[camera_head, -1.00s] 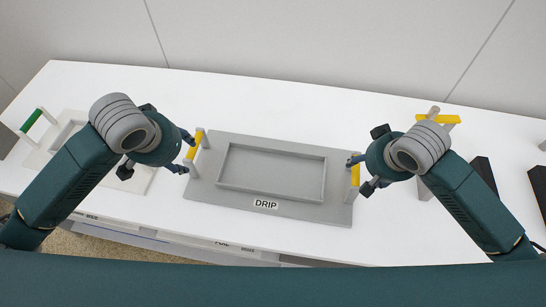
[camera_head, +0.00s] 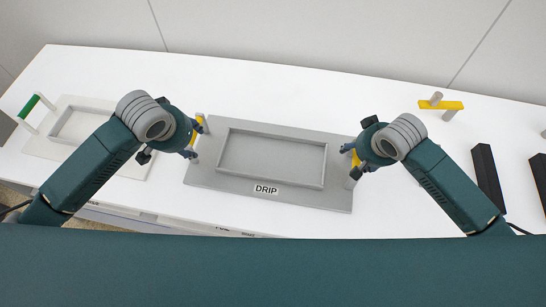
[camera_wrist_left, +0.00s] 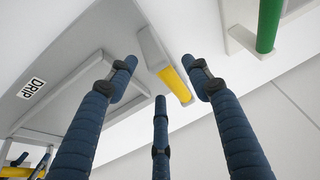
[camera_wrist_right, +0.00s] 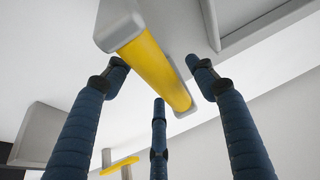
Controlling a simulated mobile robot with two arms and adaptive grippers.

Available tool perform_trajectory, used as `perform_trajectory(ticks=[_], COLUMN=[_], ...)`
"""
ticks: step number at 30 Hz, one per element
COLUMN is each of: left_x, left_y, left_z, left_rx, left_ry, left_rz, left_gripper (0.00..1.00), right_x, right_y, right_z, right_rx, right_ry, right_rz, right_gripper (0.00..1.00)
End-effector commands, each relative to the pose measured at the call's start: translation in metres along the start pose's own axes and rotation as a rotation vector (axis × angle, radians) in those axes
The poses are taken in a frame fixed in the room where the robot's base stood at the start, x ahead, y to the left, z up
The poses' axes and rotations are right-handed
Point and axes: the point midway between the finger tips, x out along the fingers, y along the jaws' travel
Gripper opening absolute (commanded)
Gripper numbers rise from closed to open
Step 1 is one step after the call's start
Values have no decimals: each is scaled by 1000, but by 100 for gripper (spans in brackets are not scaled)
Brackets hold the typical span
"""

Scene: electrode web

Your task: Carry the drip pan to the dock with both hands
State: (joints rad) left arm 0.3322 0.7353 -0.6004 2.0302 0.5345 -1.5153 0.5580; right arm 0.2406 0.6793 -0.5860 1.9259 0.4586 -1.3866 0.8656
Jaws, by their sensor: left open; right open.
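The grey drip pan (camera_head: 225,183), labelled DRIP, lies flat on the white table between my two grippers. It has a yellow handle on grey posts at each short end. My left gripper (camera_head: 194,138) is open at the left handle (camera_head: 199,124); in the left wrist view that handle (camera_wrist_left: 175,84) lies just beyond the spread fingers. My right gripper (camera_head: 350,160) is open at the right handle (camera_head: 355,158); in the right wrist view that handle (camera_wrist_right: 155,70) lies between and beyond the open fingers. Neither gripper is closed on a handle. I cannot make out which thing is the dock.
A pale tray (camera_head: 45,146) with a green handle (camera_head: 29,106) lies at the left. A yellow bar on grey posts (camera_head: 440,104) stands at the back right. Black blocks (camera_head: 487,178) lie at the right. The table behind the pan is clear.

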Motion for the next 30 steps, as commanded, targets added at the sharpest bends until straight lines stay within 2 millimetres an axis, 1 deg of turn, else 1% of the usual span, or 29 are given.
perform_trajectory(ticks=[1,3,6,11,18,19,23,24,26,27,30], left_x=[8,17,26,33,33,33,33,33,33,33,33], left_y=[0,0,0,0,0,0,0,0,-1,-1,-2], left_z=[1,1,0,0,0,0,0,0,0,0,-1], left_rx=[-1,-1,-1,0,1,0,0,0,0,0,0], left_ry=[-4,-4,-2,0,0,0,1,1,1,2,2], left_rz=[-1,0,0,0,0,0,-1,-1,-2,-3,-4], left_gripper=[50,50,50,50,50,48,22,14,2,0,0], right_x=[8,17,26,33,33,33,33,33,33,33,33], right_y=[0,0,0,0,0,0,0,0,0,0,0], right_z=[1,0,0,0,0,0,0,0,0,0,-1], right_rx=[1,2,1,0,0,0,0,0,0,0,1], right_ry=[-2,0,0,1,1,1,1,1,1,1,2], right_rz=[0,1,1,0,0,0,0,0,-1,-1,-1], right_gripper=[56,56,56,56,56,54,28,20,9,1,0])
